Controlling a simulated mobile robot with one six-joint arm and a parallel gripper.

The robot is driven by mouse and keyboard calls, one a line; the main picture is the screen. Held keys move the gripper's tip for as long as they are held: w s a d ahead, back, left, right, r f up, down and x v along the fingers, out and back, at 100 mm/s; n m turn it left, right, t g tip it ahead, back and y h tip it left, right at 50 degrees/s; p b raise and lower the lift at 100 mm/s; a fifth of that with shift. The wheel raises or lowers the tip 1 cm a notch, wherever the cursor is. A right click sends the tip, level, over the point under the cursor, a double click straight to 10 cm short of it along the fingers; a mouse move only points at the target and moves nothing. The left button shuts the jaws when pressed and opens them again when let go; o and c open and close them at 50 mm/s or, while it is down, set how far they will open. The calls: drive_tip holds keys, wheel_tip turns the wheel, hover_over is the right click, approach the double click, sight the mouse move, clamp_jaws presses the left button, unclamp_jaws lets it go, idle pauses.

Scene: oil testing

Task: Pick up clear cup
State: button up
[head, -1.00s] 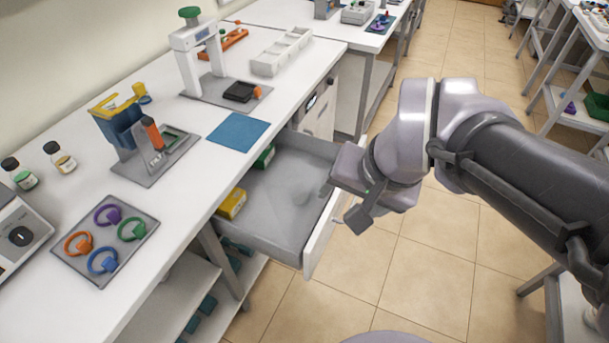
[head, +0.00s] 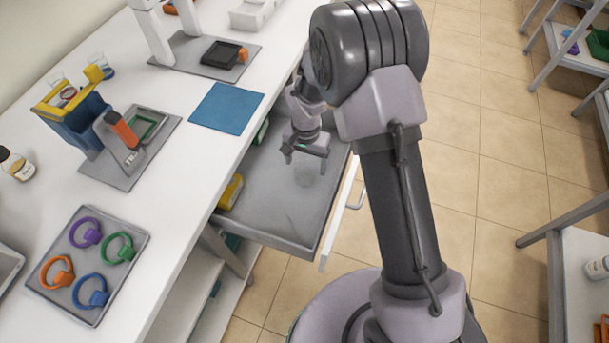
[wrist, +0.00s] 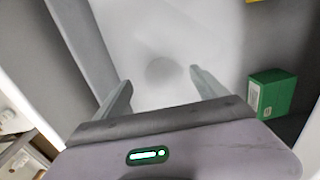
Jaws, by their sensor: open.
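A faint round, see-through shape that looks like the clear cup (head: 304,176) is in the open grey drawer (head: 262,222). Its outline is very weak in the head view. In the wrist view the clear cup (wrist: 161,69) shows as a pale grey disc on the drawer floor; its walls and height cannot be made out. My gripper (head: 305,157) is over the drawer, pointing down, close to the cup. In the wrist view my gripper (wrist: 162,78) is open, with its two fingers on either side of the disc and nothing held.
A yellow box (head: 230,192) and a green box (wrist: 271,93) lie along the drawer's side. The drawer's white front (head: 341,215) stands out from the bench. A blue mat (head: 227,106) and a tray with coloured rings (head: 90,262) are on the bench top.

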sight(304, 170)
drive_tip(key=f+b, duration=0.1)
drive_tip(key=f, duration=0.1)
drive_tip(key=f+b, duration=0.1)
drive_tip(key=f, duration=0.1)
drive_tip(key=f+b, duration=0.1)
drive_tip(key=shift+w+a+f, duration=0.2)
drive_tip(key=shift+w+f, duration=0.15)
drive_tip(key=shift+f, duration=0.05)
drive_tip(key=shift+r, duration=0.2)
drive_tip(key=shift+c, duration=0.5)
drive_tip(key=c, duration=1.4)
